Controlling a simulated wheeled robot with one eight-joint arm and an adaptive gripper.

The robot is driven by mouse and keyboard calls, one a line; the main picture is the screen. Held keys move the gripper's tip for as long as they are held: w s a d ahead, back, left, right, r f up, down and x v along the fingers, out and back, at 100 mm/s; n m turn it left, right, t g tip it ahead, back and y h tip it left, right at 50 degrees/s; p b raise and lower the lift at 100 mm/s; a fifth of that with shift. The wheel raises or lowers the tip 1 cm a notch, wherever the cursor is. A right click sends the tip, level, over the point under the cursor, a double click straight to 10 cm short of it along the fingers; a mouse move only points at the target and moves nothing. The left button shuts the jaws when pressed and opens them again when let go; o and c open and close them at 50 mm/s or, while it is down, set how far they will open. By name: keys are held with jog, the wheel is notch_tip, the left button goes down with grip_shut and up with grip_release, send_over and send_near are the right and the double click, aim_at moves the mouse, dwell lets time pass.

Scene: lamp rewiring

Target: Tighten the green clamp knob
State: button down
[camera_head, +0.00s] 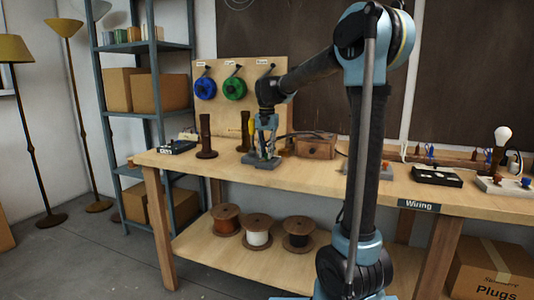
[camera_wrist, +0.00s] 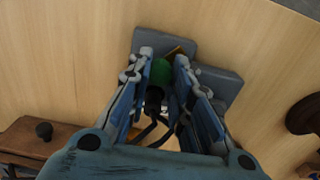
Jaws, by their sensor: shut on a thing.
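The green clamp knob (camera_wrist: 162,71) shows in the wrist view between the two fingers of my gripper (camera_wrist: 164,62). My gripper is shut on it from above. The knob sits on a grey clamp block (camera_wrist: 217,80) that rests on the wooden bench. In the head view my gripper (camera_head: 265,143) points down over the same grey block (camera_head: 262,163). The knob cannot be made out there, as the fingers cover it. Dark cables run close below the knob in the wrist view, partly between the fingers.
On the bench (camera_head: 210,171), a brown wooden stand (camera_head: 206,138) is left of the block and a wooden box (camera_head: 316,147) right of it. A black switch panel (camera_head: 437,176) lies farther right. The bench front near the block is clear.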

jog(key=m, duration=0.5)
jog(key=shift+m, duration=0.3)
jog(key=m, duration=0.4)
jog(key=shift+w, duration=0.1)
jog(key=m, duration=0.5)
jog(key=shift+m, duration=0.4)
jog(key=shift+r+m, duration=0.1)
jog(key=shift+m, duration=2.4)
jog(key=shift+w, duration=0.1)
jog(key=c, duration=1.4)
grip_release()
notch_tip(320, 180, up, 12)
jog(key=shift+f, duration=0.1)
